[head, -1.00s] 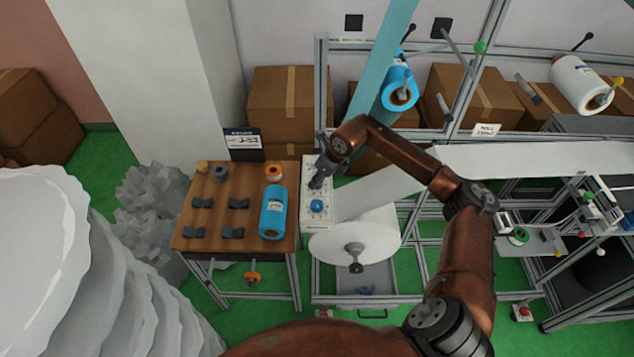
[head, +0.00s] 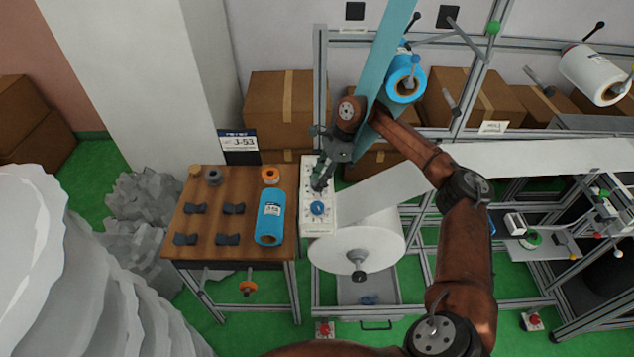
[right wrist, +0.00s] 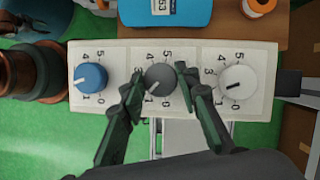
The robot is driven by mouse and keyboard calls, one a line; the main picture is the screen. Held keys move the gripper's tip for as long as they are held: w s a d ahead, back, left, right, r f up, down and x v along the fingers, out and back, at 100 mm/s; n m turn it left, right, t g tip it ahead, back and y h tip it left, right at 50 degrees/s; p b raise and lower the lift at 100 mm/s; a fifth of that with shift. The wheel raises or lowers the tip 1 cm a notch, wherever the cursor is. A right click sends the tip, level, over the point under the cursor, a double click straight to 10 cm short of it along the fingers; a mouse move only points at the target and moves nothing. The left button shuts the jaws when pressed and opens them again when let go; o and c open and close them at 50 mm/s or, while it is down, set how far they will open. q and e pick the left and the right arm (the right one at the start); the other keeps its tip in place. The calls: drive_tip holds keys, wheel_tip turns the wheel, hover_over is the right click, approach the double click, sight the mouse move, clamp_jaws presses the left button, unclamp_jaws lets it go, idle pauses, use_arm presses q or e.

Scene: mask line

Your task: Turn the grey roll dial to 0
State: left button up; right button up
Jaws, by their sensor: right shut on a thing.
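A white panel (head: 318,229) with a row of dials stands right of the wooden table. In the right wrist view the grey dial (right wrist: 159,80) sits between a blue dial (right wrist: 91,77) and a white dial (right wrist: 237,82). My right gripper (right wrist: 160,84) is shut on the grey dial, one finger on each side. The grey dial's pale pointer is towards the lower left; 4 and 5 show above it, and the fingers hide parts of its scale. In the head view my right gripper (head: 320,185) covers the grey dial. My left gripper is not in view.
The wooden table (head: 190,222) holds a blue roll (head: 270,222) and several dark blocks. A white roll (head: 357,243) is right below the panel. A blue film strip (head: 388,45) hangs behind my right arm. Metal frames fill the right side.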

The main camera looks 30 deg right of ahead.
drive_tip(key=n+b, duration=0.1)
drive_tip(key=n, duration=0.1)
drive_tip(key=n+g+b, duration=0.2)
drive_tip(key=n, duration=0.1)
drive_tip(key=shift+w+d+n, duration=0.1)
drive_tip(key=shift+w+n, duration=0.2)
drive_tip(key=n+g+b, duration=0.1)
drive_tip(key=n, duration=0.2)
drive_tip(key=shift+b, duration=0.35)
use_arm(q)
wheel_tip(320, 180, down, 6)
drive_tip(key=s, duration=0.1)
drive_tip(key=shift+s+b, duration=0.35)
use_arm(e)
drive_tip(key=shift+r+n+g+h, duration=0.1)
drive_tip(key=shift+n+g+h, duration=0.25)
drive_tip(key=shift+n, duration=0.45)
drive_tip(key=o, duration=1.2)
drive_tip(key=shift+w, duration=0.1)
drive_tip(key=shift+c, duration=0.2)
drive_tip(key=v, duration=0.7)
drive_tip(key=shift+r, duration=0.15)
drive_tip(key=shift+w, duration=0.1)
